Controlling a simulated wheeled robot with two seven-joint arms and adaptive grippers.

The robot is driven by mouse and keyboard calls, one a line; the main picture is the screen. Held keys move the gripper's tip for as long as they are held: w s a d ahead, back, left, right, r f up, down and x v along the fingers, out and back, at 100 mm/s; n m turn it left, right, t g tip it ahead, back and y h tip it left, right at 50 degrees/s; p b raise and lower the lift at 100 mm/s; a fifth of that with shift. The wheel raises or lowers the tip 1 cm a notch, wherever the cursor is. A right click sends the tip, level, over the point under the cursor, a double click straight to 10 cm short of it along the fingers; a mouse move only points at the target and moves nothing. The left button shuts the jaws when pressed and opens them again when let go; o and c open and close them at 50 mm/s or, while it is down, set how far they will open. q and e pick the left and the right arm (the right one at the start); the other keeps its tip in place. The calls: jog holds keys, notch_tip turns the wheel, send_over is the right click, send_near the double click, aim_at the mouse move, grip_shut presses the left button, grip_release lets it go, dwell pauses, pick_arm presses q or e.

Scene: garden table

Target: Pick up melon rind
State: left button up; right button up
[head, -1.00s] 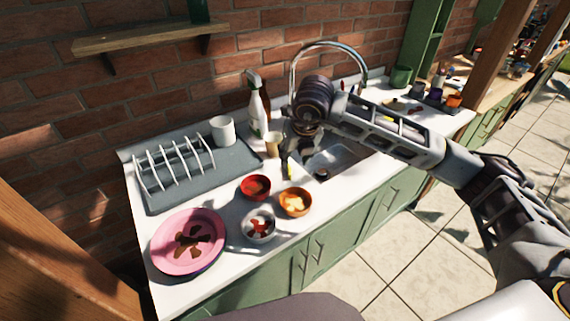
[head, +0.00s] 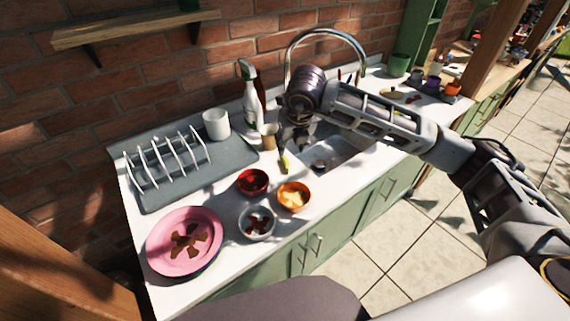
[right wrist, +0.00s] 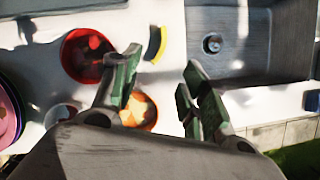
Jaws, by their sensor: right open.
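The melon rind (head: 285,163) is a small curved yellow-green strip on the white counter, between the bowls and the sink. It also shows in the right wrist view (right wrist: 154,43), near the top, beyond and between my fingertips. My right gripper (right wrist: 160,72) is open and empty, with its green-padded fingers spread. In the head view my right gripper (head: 296,138) hangs above the counter by the sink's left edge, close to the rind and apart from it. The wrist partly hides the fingers there. My left gripper is not in view.
The sink (head: 344,150) lies right. A pink plate (head: 160,254) and dish rack (head: 150,172) are left.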

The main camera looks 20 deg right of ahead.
send_over(286, 161)
jog(key=s, duration=0.3)
notch_tip(286, 161, down, 6)
jog(key=shift+a+r+p, duration=0.1)
jog(key=shift+p, duration=0.2)
jog(key=shift+w+f, duration=0.15)
jog(key=shift+f, duration=0.2)
jog(key=shift+w+f, duration=0.25)
jog(key=shift+f, duration=0.1)
jog(key=p+x, duration=0.1)
jog(key=x, duration=0.3)
jog(key=shift+w, duration=0.15)
jog(key=shift+f, duration=0.1)
jog(key=c, duration=0.9)
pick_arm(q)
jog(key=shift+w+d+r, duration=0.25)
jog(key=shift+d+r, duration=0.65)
pick_arm(e)
grip_shut()
